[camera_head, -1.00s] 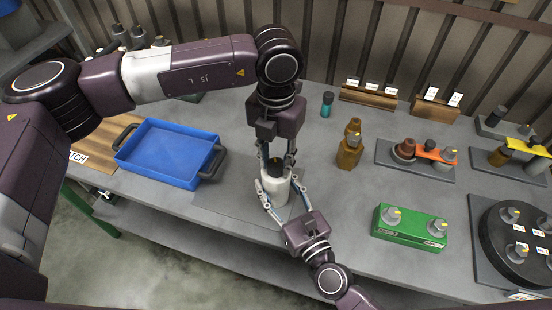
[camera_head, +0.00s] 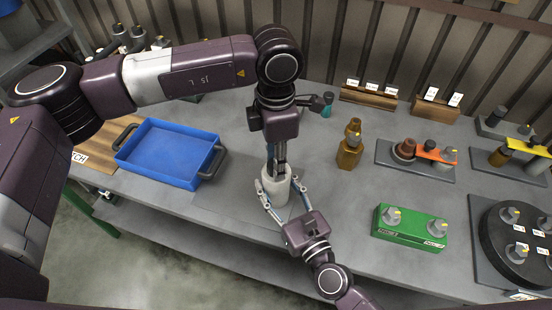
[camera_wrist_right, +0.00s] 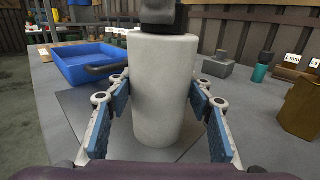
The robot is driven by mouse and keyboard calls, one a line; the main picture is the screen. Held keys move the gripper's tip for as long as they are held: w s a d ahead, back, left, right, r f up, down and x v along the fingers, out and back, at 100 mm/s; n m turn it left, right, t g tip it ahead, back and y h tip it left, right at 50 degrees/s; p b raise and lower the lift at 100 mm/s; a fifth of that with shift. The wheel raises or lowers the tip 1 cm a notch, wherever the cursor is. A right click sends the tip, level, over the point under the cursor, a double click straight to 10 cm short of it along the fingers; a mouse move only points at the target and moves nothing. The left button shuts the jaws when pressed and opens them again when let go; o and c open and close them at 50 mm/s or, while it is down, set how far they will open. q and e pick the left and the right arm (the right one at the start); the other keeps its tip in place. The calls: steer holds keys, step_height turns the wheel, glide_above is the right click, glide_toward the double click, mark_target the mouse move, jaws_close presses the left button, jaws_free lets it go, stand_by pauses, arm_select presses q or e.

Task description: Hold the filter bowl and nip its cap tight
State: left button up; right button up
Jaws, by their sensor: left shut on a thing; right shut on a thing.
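The filter bowl (camera_head: 275,190) is a white upright cylinder on the workbench, and it fills the middle of the right wrist view (camera_wrist_right: 165,92). My right gripper (camera_head: 281,192) is shut on the bowl from the front, one finger on each side. My left gripper (camera_head: 277,163) points straight down from above and is shut on the cap at the bowl's top. The dark cap is mostly hidden by the left fingers. The right wrist view shows only a dark part (camera_wrist_right: 158,14) above the bowl; whether it is cap or gripper I cannot tell.
A blue tray (camera_head: 170,126) stands to the left. A green block with knobs (camera_head: 409,226) lies farther right. Bench around the bowl is clear.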

arm_select(q)
steer(key=shift+m, duration=0.8)
steer(key=shift+w, duration=0.1)
steer(key=o, duration=1.2)
steer(key=shift+c, duration=0.2)
step_height(320, 180, up, 12)
arm_select(e)
steer(key=o, duration=1.7)
